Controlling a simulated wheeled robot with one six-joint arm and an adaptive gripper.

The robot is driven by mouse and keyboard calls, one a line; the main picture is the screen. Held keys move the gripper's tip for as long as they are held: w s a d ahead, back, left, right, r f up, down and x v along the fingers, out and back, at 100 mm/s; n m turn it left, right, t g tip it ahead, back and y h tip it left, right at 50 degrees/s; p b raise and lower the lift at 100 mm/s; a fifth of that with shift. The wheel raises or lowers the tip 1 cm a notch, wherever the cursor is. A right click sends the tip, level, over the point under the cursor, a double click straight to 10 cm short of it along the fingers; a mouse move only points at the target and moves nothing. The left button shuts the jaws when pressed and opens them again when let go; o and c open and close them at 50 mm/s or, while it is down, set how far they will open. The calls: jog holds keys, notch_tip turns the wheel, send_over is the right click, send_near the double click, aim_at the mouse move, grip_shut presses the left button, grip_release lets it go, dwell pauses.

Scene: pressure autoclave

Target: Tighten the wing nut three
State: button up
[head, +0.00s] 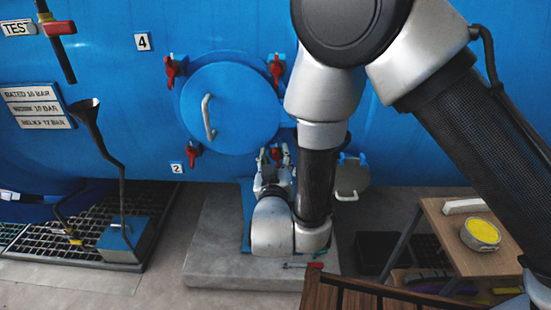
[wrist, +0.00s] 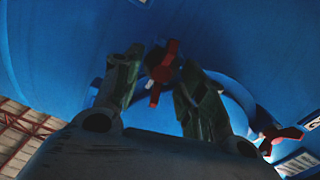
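A round blue hatch door (head: 235,110) with a pale handle is on the blue vessel wall in the head view. Red wing nuts sit around it at upper left (head: 170,70), upper right (head: 277,68) and lower left (head: 193,150). My gripper (head: 274,160) is at the lower right wing nut, which it partly hides. In the wrist view a red wing nut (wrist: 163,66) lies between the spread fingertips of my gripper (wrist: 162,72), with gaps visible beside it. I cannot read a number three, so which nut is three is unclear.
Another red wing nut (wrist: 281,137) is at the right in the wrist view. Plates marked 4 (head: 142,41) and 2 (head: 177,167) are on the wall. A wooden table (head: 460,235) stands at the right.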

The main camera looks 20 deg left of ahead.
jog(key=shift+s, duration=0.15)
jog(key=v, duration=0.7)
